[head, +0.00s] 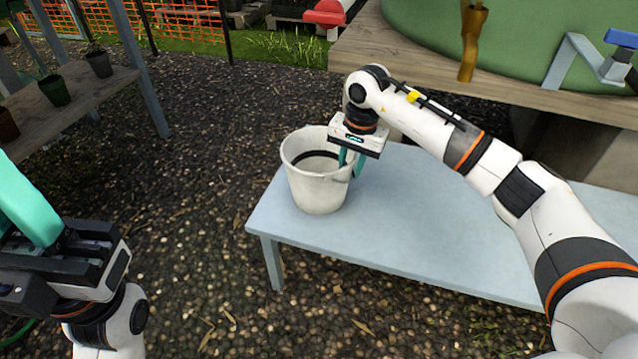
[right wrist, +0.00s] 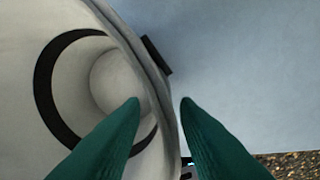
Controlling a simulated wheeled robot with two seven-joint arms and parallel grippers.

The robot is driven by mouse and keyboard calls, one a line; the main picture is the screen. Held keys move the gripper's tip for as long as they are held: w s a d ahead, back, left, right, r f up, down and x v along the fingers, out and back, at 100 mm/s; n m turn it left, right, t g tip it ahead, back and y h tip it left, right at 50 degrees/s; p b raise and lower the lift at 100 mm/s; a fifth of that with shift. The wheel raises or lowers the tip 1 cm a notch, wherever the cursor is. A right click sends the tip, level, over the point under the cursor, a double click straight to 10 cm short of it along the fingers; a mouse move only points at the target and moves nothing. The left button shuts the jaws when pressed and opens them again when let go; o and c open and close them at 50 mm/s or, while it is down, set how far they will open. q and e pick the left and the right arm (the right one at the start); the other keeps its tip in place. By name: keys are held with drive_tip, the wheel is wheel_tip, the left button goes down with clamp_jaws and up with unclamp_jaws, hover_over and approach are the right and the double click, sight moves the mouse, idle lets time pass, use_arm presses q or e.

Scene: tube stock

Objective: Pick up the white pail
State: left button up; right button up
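The white pail (head: 318,188) stands upright on the left end of the pale blue table (head: 440,220). A dark band shows within its mouth. My right gripper (head: 351,163) is at the right side of the pail's rim, pointing down. In the right wrist view, its two green fingers (right wrist: 160,105) are apart, one over the inside of the pail (right wrist: 60,20) and one outside the wall. A gap shows between them, and I cannot tell whether either touches. My left gripper (head: 28,205) is at the left edge, away from the pail; its fingertips are not clear.
A wooden shelf with dark pots (head: 54,90) stands at the left. A large green tank (head: 520,40) sits on a wooden stand (head: 410,62) behind the table. The table top right of the pail is clear; gravel surrounds it.

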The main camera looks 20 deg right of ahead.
drive_tip(key=shift+f, duration=0.5)
clamp_jaws()
drive_tip(key=shift+r, duration=0.1)
idle(1.0)
